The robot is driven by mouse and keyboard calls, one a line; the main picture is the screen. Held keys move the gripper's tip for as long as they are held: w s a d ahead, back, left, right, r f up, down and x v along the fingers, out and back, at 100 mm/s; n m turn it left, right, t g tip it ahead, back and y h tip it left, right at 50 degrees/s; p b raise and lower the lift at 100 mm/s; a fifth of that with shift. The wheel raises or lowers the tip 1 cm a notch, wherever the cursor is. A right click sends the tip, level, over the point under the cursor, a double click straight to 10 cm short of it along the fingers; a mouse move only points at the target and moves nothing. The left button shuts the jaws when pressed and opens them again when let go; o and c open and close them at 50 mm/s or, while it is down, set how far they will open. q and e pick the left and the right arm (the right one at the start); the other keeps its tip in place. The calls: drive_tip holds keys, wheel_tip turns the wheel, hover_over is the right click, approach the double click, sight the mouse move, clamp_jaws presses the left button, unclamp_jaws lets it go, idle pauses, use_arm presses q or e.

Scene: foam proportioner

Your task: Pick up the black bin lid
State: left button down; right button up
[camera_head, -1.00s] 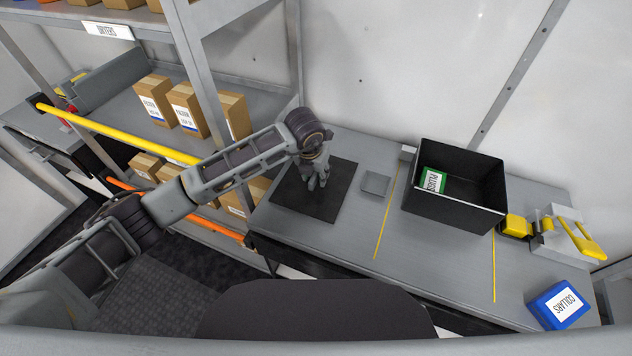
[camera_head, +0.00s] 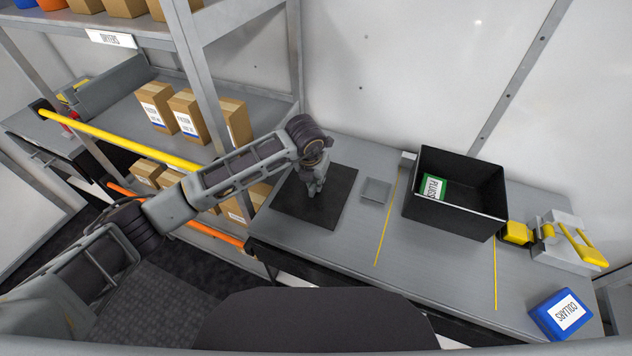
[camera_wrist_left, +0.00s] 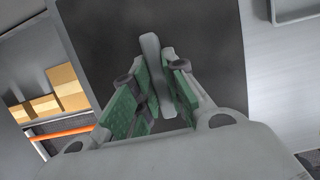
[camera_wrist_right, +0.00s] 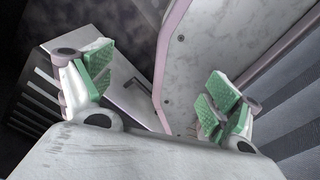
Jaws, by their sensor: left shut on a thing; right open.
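The black bin lid (camera_head: 332,198) is a flat dark square lying on the left part of the grey worktop. My left gripper (camera_head: 315,190) points down over the lid's middle. In the left wrist view the lid (camera_wrist_left: 215,60) fills the centre, and a raised grey bar-like handle (camera_wrist_left: 155,60) stands between the green-padded fingers. My left gripper (camera_wrist_left: 158,95) is shut on this handle. The black bin (camera_head: 455,195) stands open further right and holds a green box labelled PLUGS (camera_head: 433,187). My right gripper (camera_wrist_right: 155,100) is open and empty, and is out of the head view.
A small grey tray (camera_head: 375,191) lies just right of the lid. Yellow lines (camera_head: 388,225) mark the worktop. A yellow-handled device (camera_head: 570,240) and a blue COLLARS box (camera_head: 561,313) are at the right. A shelf with cartons (camera_head: 187,110) and a yellow bar (camera_head: 115,138) stands left.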

use_arm(q)
drive_tip(key=shift+r+p, duration=0.3)
drive_tip(key=shift+p, duration=0.1)
wheel_tip(320, 180, up, 8)
drive_tip(key=shift+r+b, duration=0.15)
drive_tip(key=shift+b, duration=0.55)
drive_tip(key=shift+r, duration=0.8)
use_arm(e)
drive_tip(key=shift+w+d+f, duration=0.3)
drive_tip(key=shift+w+d, duration=0.15)
drive_tip(key=shift+d, duration=0.15)
use_arm(q)
drive_tip(key=shift+s, duration=0.1)
use_arm(e)
drive_tip(key=shift+s, duration=0.4)
